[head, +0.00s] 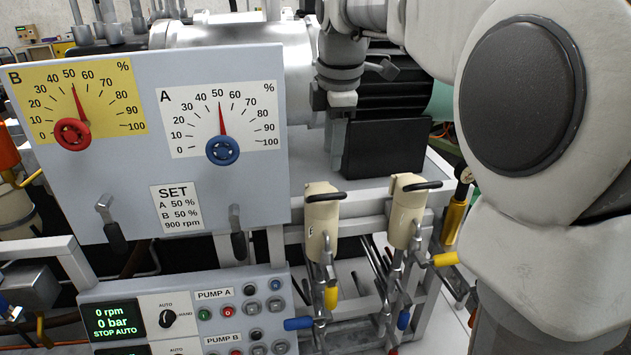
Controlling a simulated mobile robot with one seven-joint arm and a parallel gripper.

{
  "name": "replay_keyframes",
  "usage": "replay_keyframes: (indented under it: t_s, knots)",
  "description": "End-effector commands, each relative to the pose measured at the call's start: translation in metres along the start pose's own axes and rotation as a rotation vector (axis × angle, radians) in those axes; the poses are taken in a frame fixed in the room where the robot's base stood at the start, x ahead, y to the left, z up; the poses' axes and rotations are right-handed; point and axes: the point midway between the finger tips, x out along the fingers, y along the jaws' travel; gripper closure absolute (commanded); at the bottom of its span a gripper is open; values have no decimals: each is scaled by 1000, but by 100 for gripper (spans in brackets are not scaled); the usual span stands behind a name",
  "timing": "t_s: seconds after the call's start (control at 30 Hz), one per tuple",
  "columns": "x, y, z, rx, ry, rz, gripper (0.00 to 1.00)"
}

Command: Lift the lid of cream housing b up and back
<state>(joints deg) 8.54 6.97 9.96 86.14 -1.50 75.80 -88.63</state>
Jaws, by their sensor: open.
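Two cream housings stand side by side on the pipework right of the panel: a left one (322,222) and a right one (404,222). Each has a cream lid on top with a black bar handle, and both lids look down. The lettering is too small to tell which housing is b. My gripper (338,102) points down above and behind the left housing, in front of the silver and black motor. It is open, apart from both handles, with nothing seen between its fingers. Its fingertips are small and partly unclear.
A grey panel (225,60) with dials A and B stands left of the housings. A control box (185,315) is below it. Yellow and blue valve handles (445,259) crowd the pipes under the housings. My arm covers the right side.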

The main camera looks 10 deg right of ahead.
Motion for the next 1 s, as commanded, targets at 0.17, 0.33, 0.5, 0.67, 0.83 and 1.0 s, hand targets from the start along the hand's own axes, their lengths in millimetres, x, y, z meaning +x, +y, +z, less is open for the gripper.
replay_keyframes:
  t_s: [0.17,0.33,0.5,0.67,0.83,1.0]
  knots:
    - [42,-1,0,1,0,-3,50]
    - [74,-1,0,1,0,-2,50]
    - [92,0,0,1,1,0,50]
    - [99,0,0,1,0,0,50]
    - [99,0,0,1,0,1,50]
    - [98,0,0,1,0,1,68]
